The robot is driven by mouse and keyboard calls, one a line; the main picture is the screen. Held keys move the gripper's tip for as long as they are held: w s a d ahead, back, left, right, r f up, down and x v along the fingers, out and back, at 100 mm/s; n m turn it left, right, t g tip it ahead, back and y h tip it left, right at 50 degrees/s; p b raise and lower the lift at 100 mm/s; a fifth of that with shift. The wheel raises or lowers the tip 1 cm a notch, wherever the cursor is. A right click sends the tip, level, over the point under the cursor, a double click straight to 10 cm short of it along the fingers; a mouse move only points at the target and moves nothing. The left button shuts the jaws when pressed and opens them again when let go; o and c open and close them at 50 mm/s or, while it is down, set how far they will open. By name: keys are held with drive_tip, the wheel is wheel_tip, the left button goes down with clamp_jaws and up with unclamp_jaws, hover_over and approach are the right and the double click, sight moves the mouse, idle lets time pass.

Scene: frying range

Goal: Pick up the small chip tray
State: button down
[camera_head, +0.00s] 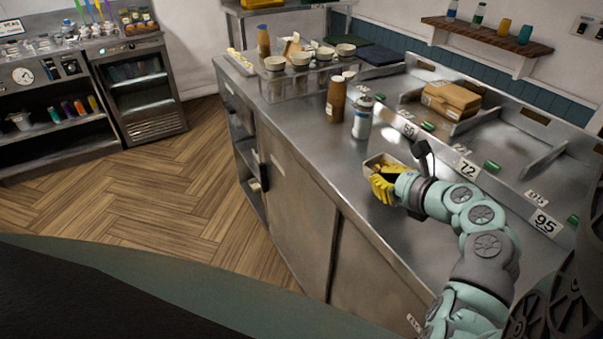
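A small pale tray (378,160), which looks like the small chip tray, sits on the steel counter near its front edge. Only its far rim and part of its inside show, as my gripper covers the near side. My gripper (382,184), with yellow and dark parts at its end, is right at the tray's near side and overlaps it in the view. I cannot tell whether the fingers touch the tray, or whether they are open or shut.
A white-and-dark bottle (362,118) and a brown bottle (336,100) stand behind the tray. Metal dividers and number labels (466,168) line the counter's right side. A cardboard box (451,100) lies farther back. The counter left of the tray is clear.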

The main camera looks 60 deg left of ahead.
drive_tip(key=s+d+r, duration=0.1)
drive_tip(key=s+d, duration=0.1)
drive_tip(key=s, duration=1)
drive_tip(key=shift+d+r+b, duration=0.15)
drive_tip(key=shift+d+b, duration=0.15)
drive_tip(key=shift+b, duration=0.05)
